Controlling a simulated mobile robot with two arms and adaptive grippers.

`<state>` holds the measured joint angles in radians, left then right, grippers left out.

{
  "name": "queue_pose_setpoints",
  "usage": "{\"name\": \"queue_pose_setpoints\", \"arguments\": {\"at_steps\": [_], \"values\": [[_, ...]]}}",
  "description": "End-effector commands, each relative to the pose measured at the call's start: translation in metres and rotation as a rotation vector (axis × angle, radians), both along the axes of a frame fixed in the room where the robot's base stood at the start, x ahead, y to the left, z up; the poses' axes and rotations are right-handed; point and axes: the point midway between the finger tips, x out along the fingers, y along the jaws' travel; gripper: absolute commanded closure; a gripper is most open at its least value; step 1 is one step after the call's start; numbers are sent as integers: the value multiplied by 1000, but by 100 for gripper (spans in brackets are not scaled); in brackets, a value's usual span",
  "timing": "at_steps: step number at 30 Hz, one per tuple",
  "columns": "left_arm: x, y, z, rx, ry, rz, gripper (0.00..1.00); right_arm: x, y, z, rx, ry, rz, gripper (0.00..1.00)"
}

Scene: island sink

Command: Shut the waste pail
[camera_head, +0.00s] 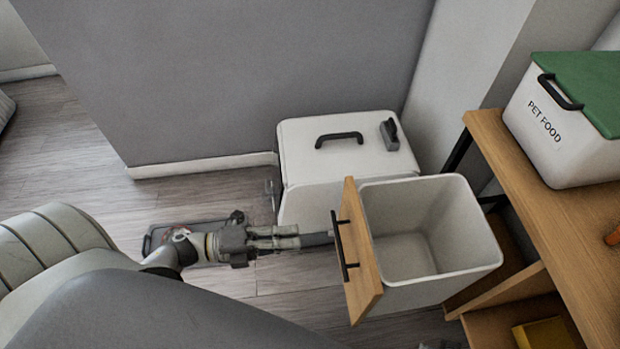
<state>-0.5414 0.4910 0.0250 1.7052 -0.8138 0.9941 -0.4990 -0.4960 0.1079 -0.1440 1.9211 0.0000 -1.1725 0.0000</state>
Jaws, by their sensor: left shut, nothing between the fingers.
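The waste pail (462,262) is a white, open-topped bin with an empty-looking inside. A wooden front panel (366,290) with a black bar handle (341,246) is on its left side. The pail sticks out to the left of the wooden unit on the right. My left gripper (328,239) comes in from the left, shut and empty, with its fingertips at the handle on the front panel. I cannot tell whether they touch it. My right gripper is not in view.
A white lidded box (300,160) with a black handle stands on the floor behind the pail. A wooden unit (545,205) at right bears a white pet food box (550,140) with a green lid. Grey walls close off the back.

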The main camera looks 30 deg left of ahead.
Motion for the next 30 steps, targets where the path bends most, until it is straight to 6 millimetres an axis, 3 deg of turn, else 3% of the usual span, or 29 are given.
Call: {"name": "queue_pose_setpoints", "arguments": {"at_steps": [16, 22, 30], "values": [[61, -89, 1, -6, 0, 3, 100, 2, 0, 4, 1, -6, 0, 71], [70, -102, 1, -4, 1, 3, 100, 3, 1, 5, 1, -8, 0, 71], [71, -104, 0, -3, 3, 3, 100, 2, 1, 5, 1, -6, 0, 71]]}}
